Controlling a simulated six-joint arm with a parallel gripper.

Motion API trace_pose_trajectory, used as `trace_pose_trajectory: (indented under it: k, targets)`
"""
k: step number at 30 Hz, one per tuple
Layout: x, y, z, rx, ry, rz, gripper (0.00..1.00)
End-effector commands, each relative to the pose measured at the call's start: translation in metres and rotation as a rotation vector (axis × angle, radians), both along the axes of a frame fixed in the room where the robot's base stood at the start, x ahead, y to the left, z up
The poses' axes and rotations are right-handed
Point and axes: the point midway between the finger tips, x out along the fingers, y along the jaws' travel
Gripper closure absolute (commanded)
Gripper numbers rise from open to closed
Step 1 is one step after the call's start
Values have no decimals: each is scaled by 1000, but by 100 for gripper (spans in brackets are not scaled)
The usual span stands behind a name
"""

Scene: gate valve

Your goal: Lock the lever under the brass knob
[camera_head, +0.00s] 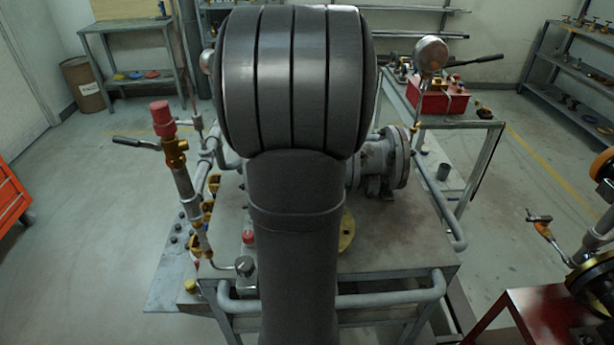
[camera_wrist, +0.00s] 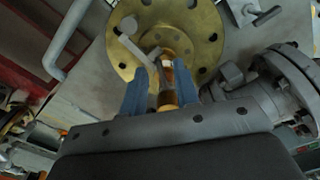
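In the wrist view my gripper (camera_wrist: 165,75) has two blue fingers on either side of a brass valve piece (camera_wrist: 170,85) with a pale band. I cannot tell whether they touch it. A brass flange disc with holes (camera_wrist: 205,45) lies beyond. A grey lever-like bar with a rounded end (camera_wrist: 129,27) crosses the disc near the left fingertip. In the head view my arm hides the gripper and this spot; only the edge of the brass flange (camera_head: 347,232) shows.
A red-topped brass valve (camera_head: 164,118) with a black lever (camera_head: 133,142) rises at the left. A grey flanged pipe (camera_head: 388,165) stands on the bench (camera_head: 410,245). A red box (camera_head: 440,98) is behind, and more valves (camera_head: 590,265) stand at the right.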

Motion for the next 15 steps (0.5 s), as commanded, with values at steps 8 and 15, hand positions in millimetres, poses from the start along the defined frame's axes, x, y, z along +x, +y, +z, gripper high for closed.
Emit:
trace_pose_trajectory:
  k: [8, 15]
  targets:
    - [1, 0, 51, 0, -7, 0, 72]
    - [1, 0, 111, -1, -6, 0, 72]
